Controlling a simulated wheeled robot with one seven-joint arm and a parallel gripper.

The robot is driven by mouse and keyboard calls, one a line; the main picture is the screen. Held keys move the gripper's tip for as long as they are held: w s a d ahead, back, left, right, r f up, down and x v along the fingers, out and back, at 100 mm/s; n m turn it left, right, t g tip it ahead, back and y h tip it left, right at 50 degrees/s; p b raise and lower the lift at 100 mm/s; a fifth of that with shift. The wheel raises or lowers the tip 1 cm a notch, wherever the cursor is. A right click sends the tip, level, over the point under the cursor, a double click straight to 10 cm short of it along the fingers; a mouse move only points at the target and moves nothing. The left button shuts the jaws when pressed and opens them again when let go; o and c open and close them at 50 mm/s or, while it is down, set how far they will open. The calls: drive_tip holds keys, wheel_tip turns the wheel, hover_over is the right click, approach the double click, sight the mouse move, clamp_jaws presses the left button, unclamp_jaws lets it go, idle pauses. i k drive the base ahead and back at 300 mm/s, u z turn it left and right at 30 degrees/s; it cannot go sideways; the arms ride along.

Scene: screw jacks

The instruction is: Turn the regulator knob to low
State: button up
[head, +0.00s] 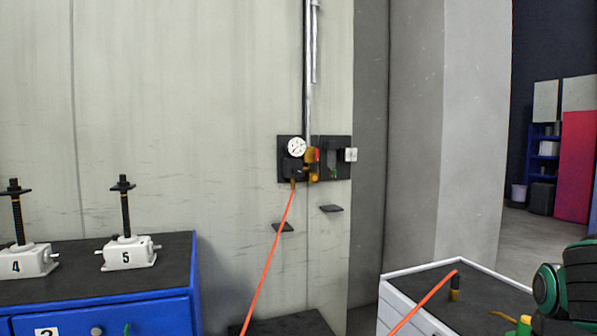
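The regulator assembly is on a dark plate (284,143) on the pale wall, right of the middle in the head view. It has a round white gauge (297,147) on top and a dark body (292,167) below it. The knob is too small to tell apart from the dark body, and its setting cannot be read. Brass-coloured fittings (312,172) with a small red part (317,155) sit just to the right. An orange hose (270,262) hangs from the regulator. My gripper is not in view.
A blue cabinet (150,312) at the left bears two screw jacks, marked 4 (22,262) and 5 (128,252). A light-sided cart (400,312) with a dark top stands at the lower right. Small dark shelves (331,208) jut from the wall below the regulator.

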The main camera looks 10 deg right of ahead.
sight(296, 170)
drive_tip(key=z, duration=1.4)
drive_tip(key=k, duration=1.25)
drive_tip(key=u, duration=1.15)
drive_tip(key=i, duration=1.65)
